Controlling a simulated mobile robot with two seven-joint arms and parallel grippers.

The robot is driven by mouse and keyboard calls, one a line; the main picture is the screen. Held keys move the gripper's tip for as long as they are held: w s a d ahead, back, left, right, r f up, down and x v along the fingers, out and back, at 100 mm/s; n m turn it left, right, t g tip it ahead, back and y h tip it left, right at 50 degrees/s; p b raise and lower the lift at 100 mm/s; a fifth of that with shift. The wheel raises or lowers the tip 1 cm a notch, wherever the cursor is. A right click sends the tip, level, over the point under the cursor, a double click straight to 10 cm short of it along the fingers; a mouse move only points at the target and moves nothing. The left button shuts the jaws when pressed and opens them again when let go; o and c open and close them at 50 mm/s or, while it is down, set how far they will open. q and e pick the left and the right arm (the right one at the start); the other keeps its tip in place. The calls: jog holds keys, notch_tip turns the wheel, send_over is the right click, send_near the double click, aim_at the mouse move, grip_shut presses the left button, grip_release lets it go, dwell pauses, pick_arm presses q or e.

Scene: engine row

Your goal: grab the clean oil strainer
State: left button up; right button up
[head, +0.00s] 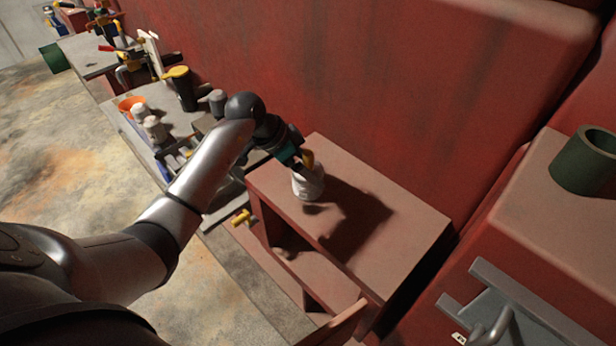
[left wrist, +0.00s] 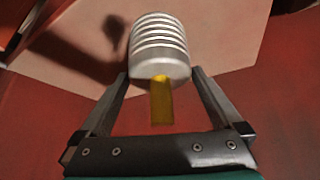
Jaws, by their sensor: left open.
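A pale, ribbed cylinder with a yellow tab, which looks like the clean oil strainer (head: 308,184), is on or just above the red cabinet top (head: 390,225) in the head view. In the left wrist view the strainer (left wrist: 158,45) is at the top middle, and its yellow tab (left wrist: 161,102) points toward my palm. My left gripper (head: 304,163) is open, reaching from above. Its two fingers (left wrist: 158,80) lie on either side of the strainer's near end and the tab. Whether they touch it cannot be told. My right gripper is not in view.
A grey bench (head: 165,105) at the left holds an orange bowl (head: 130,103), white bottles (head: 154,128) and a black cup with a yellow lid (head: 183,88). A green cylinder (head: 588,160) stands on the right red block. The red wall rises behind. The cabinet top is otherwise clear.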

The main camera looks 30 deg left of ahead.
pick_arm(q)
jog(key=c, duration=1.4)
jog(key=shift+r, duration=0.1)
